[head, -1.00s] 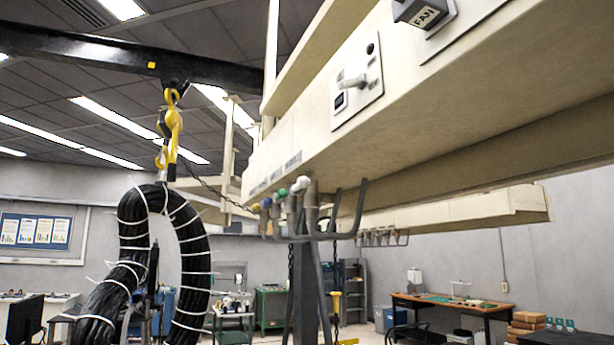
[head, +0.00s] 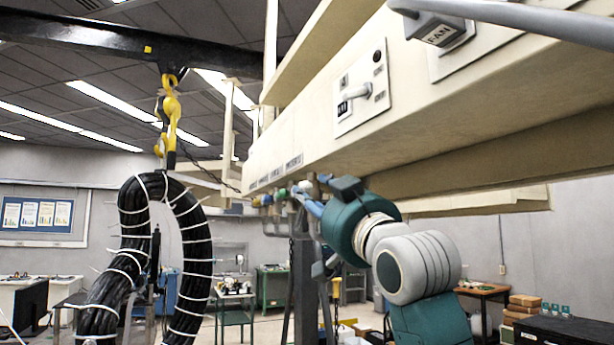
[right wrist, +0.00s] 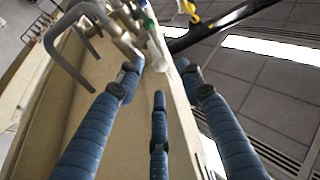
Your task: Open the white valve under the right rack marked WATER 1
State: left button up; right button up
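The white valve (head: 304,186) is at the near end of a row of coloured valves under the right rack (head: 330,130). Its white handle (right wrist: 158,48) also shows in the right wrist view, just past my fingertips. My right gripper (head: 309,199) is right at this valve, partly hidden behind my own teal and white wrist. Contact cannot be told. My left gripper is out of view.
Grey guard bars (right wrist: 68,62) stick out close to the fingers. A FAN switch (head: 440,33) is on the rack's face. A black cable coil (head: 133,235) hangs at left.

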aim_at(308, 188)
jog(key=p+x, duration=0.2)
jog(key=x, duration=0.2)
jog(key=shift+a+r, duration=0.15)
jog(key=shift+r, duration=0.1)
jog(key=shift+w+a+p, duration=0.15)
jog(key=shift+w+p, duration=0.2)
jog(key=shift+w, duration=0.3)
jog(key=shift+s, duration=0.1)
grip_shut()
